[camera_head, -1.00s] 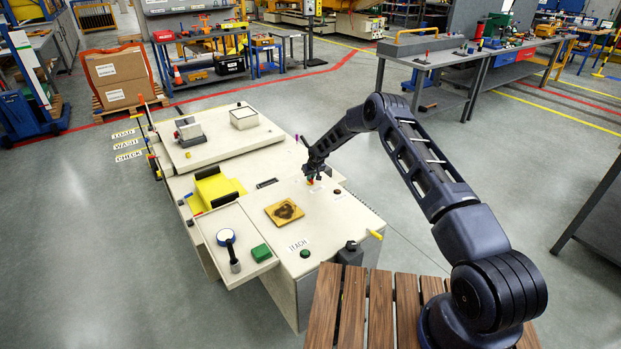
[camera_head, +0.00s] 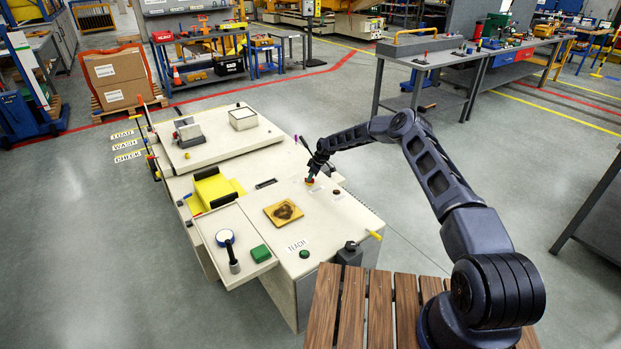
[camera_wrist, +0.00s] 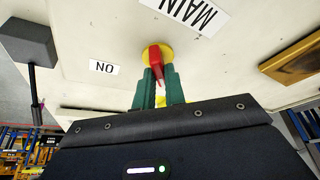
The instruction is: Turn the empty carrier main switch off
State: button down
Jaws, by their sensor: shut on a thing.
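The carrier is a long cream body (camera_head: 350,225) in front of me, with several things on its top. Its main switch (camera_wrist: 153,54) is a red handle on a yellow round plate, beside a "MAIN" label (camera_wrist: 190,12) and an "ON" label (camera_wrist: 104,68) that appears upside down in the wrist view. My gripper (camera_wrist: 160,85) has green fingers, one on each side of the red handle, and is shut on it. In the head view my gripper (camera_head: 311,180) is down at the switch on the carrier's far right part and hides most of it. The handle's exact angle is hard to tell.
Near the switch are a dark red button (camera_head: 337,191) and a yellow tile (camera_head: 284,212) with a brown mark. A green button (camera_head: 304,254) sits by the "TEACH" label. A side tray (camera_head: 215,232) holds a green block. A grey workbench (camera_head: 420,58) stands behind.

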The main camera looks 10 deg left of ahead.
jog(key=shift+w+n, duration=0.1)
jog(key=shift+n, duration=0.5)
jog(key=c, duration=1.5)
grip_release()
jog(key=shift+o, duration=0.2)
jog(key=v, duration=1)
jog(key=shift+w+r, duration=0.15)
jog(key=shift+r, duration=0.25)
jog(key=shift+d, duration=0.15)
